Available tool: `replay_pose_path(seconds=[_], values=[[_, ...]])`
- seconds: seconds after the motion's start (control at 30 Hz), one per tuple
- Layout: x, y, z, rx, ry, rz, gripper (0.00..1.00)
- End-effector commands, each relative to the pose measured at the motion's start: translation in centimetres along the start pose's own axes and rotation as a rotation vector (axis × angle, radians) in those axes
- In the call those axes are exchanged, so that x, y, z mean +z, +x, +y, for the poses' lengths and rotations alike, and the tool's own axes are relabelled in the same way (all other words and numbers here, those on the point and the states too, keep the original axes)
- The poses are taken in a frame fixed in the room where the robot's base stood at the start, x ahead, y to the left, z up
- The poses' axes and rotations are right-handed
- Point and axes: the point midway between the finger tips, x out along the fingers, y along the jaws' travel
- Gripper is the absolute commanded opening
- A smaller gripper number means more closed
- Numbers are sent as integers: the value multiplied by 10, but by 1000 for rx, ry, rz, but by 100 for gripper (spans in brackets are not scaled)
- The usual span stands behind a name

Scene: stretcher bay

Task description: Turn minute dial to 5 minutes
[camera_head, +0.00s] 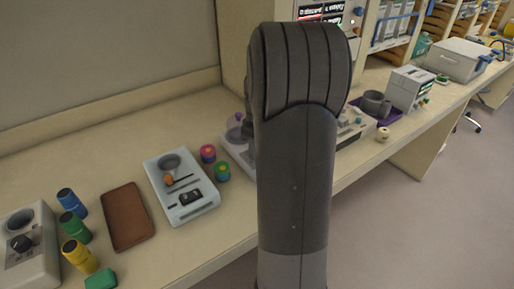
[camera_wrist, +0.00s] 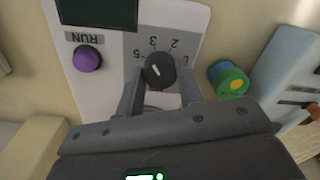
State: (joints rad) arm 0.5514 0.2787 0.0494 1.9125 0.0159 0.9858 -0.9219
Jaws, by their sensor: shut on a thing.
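The minute dial (camera_wrist: 160,71) is a round black knob with a white mark, on a light panel in the wrist view. Printed numbers including 5, 3 and 2 curve around it and appear upside down. The white mark slants toward the upper left; I cannot tell exactly which number it meets. My gripper (camera_wrist: 160,85) is shut on the dial, one finger on each side. In the head view my arm hides the gripper and the dial; only part of the device (camera_head: 236,150) shows beside it.
A purple RUN button (camera_wrist: 87,59) and a dark display (camera_wrist: 98,12) share the panel. A green-and-blue cylinder (camera_wrist: 228,78) stands close to the right finger. A pale device (camera_head: 182,187), brown pad (camera_head: 127,216) and several coloured cylinders occupy the bench to the left.

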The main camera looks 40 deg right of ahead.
Motion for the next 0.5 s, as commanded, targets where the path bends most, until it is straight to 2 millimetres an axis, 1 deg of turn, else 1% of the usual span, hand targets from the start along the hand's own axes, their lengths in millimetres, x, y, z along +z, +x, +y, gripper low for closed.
replay_pose_path(seconds=[0.2, 0.5], values=[[0, 0, 0, 0, -201, -9, 11], [0, 0, 0, 0, -424, -18, 11]])
